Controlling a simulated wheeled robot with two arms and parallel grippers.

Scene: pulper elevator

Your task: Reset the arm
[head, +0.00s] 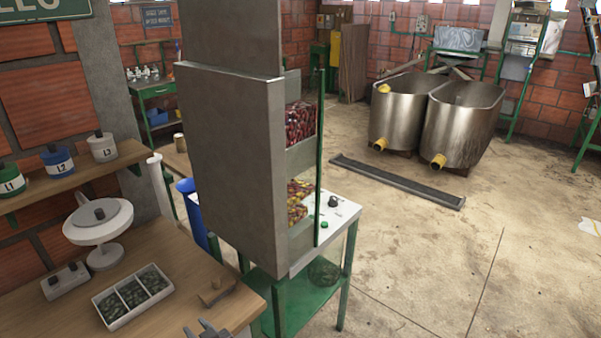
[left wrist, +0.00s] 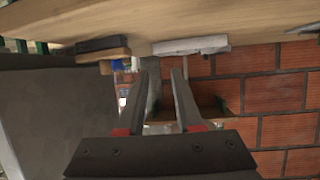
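My left gripper (head: 196,327) shows at the bottom edge of the head view, by the front edge of the wooden bench (head: 190,262). Only its fingertips and a little of its body show there. In the left wrist view my left gripper (left wrist: 160,75) has its two dark fingers apart, with red pads near their base. Nothing is held between them. My right gripper is in neither view.
A tall grey machine (head: 235,170) with a window of red and yellow cherries stands on a green-legged table (head: 349,250) right of the bench. The bench holds a white three-part tray (head: 114,317) and a white scale (head: 98,222). Open floor (head: 480,255) lies at right.

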